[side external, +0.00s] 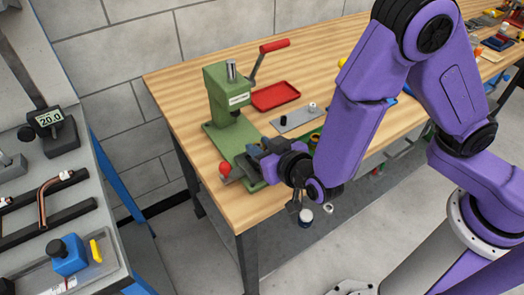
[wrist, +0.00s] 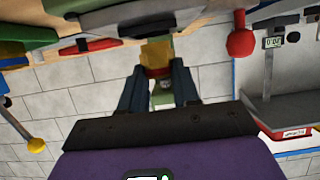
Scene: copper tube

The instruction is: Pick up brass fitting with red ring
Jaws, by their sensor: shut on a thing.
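The brass fitting (wrist: 156,52) shows in the wrist view as a yellow-brown block between my fingers, with a reddish band at its near end that looks like the red ring. My gripper (wrist: 158,84) is shut on it, one dark finger on each side. In the side view my gripper (side external: 258,158) is at the base of the green press (side external: 228,108), under its ram side and near the front edge of the table. The fitting is hidden there by my gripper. I cannot tell whether the fitting still touches the press.
The press has a red-gripped lever (side external: 270,52) and a red knob (side external: 224,168) close to my gripper. A red tray (side external: 275,96) and a grey plate (side external: 296,118) lie behind. A bent copper tube (side external: 42,200) is on the left bench. Bare wood (side external: 178,85) lies left of the press.

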